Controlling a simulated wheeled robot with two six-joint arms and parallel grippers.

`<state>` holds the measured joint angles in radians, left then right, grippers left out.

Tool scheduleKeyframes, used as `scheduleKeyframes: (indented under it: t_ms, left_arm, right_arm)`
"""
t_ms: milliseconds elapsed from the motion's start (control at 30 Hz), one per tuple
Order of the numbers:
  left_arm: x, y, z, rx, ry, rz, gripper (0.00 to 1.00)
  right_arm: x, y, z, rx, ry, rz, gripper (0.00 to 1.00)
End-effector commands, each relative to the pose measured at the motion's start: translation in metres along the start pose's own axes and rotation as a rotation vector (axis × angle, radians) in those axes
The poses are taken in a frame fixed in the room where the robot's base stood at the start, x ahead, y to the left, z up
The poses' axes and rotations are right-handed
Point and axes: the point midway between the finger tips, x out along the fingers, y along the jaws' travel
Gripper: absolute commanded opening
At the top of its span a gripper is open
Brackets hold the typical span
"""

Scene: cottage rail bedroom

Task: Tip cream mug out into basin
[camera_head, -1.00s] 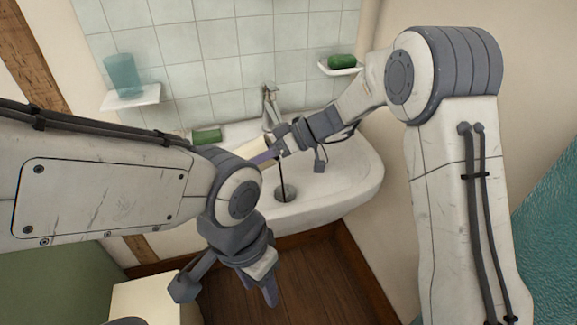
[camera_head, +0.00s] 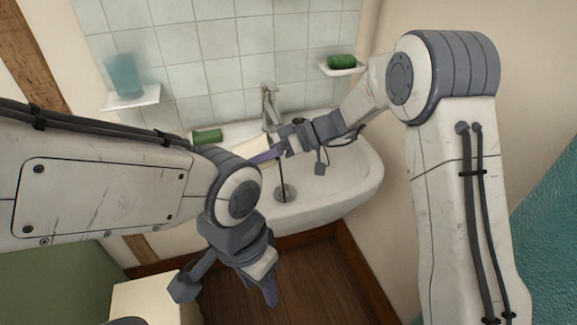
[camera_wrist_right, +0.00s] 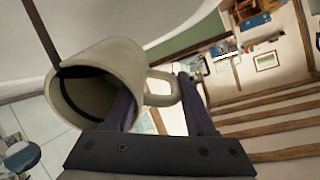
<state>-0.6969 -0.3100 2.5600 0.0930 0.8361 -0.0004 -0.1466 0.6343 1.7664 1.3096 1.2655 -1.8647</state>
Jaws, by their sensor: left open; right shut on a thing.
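The cream mug (camera_wrist_right: 105,85) is held tipped on its side, with a thin dark stream running from its mouth. My right gripper (camera_wrist_right: 160,108) is shut on its handle. The dark stream falls toward the basin's drain (camera_head: 285,194). Some dark liquid shows inside the mug's rim in the right wrist view. My left gripper (camera_head: 226,288) is open and empty, low in front of the basin.
A tap (camera_head: 269,105) stands at the basin's back. A green item (camera_head: 207,136) lies on its back-left ledge. A shelf on the left holds a blue tumbler (camera_head: 124,76); a shelf on the right holds a green soap (camera_head: 342,62). A pale cabinet (camera_head: 150,302) stands below left.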

Motion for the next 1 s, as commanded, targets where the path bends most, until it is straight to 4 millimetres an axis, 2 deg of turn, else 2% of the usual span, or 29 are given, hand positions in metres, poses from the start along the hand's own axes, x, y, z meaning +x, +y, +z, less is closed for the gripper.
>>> scheduleKeyframes:
  t_ms: [1000]
  left_arm:
    - [-0.004, 0.000, 0.000, 0.000, 0.000, 0.000, 0.47]
  right_arm:
    - [-0.011, -0.002, -0.004, 0.001, 0.105, -0.057, 0.00]
